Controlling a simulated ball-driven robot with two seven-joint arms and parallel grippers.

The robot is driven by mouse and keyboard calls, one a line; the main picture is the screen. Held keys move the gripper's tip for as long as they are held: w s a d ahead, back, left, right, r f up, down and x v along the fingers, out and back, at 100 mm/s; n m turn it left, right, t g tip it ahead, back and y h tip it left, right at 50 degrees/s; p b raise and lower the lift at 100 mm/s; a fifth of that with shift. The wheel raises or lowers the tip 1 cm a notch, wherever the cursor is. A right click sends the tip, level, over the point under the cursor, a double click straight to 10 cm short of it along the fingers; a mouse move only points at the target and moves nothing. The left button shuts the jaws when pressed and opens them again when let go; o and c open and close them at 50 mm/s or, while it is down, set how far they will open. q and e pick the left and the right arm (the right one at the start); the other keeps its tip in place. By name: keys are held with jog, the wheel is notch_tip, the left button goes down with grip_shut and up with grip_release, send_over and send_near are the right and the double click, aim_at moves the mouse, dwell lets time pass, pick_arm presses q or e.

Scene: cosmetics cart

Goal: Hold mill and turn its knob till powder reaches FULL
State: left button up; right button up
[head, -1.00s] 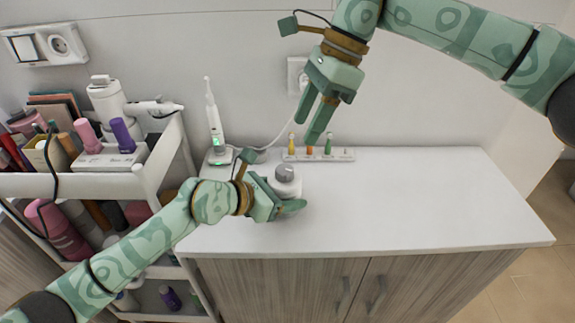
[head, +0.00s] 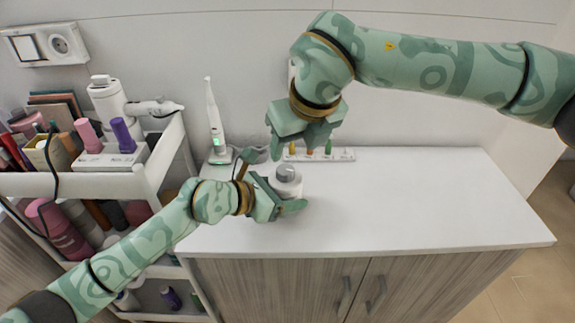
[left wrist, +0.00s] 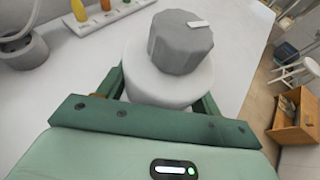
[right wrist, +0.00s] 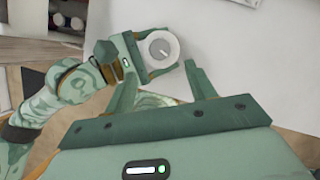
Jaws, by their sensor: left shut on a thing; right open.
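The mill is a white cylinder (head: 290,188) with a grey faceted knob (head: 285,172) on top, upright at the cabinet top's left part. My left gripper (head: 283,200) is shut around its body from the front left. In the left wrist view the mill body (left wrist: 165,88) sits between the fingers, and the knob (left wrist: 178,48) carries a white pointer mark. My right gripper (head: 293,150) is open and empty, pointing down above and behind the knob. In the right wrist view the knob (right wrist: 158,48) lies ahead of the open fingers (right wrist: 162,76). No powder level or FULL mark is visible.
A white rack (head: 343,155) with small coloured pieces stands behind the mill. An electric toothbrush (head: 214,120) stands on its charger to the left. A cart (head: 150,172) of cosmetics is at far left. The cabinet top (head: 430,205) is clear on the right.

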aim_at(287, 170)
jog(key=x, duration=0.8)
jog(key=shift+w+f, duration=0.1)
jog(key=shift+f, duration=0.1)
jog(key=c, duration=1)
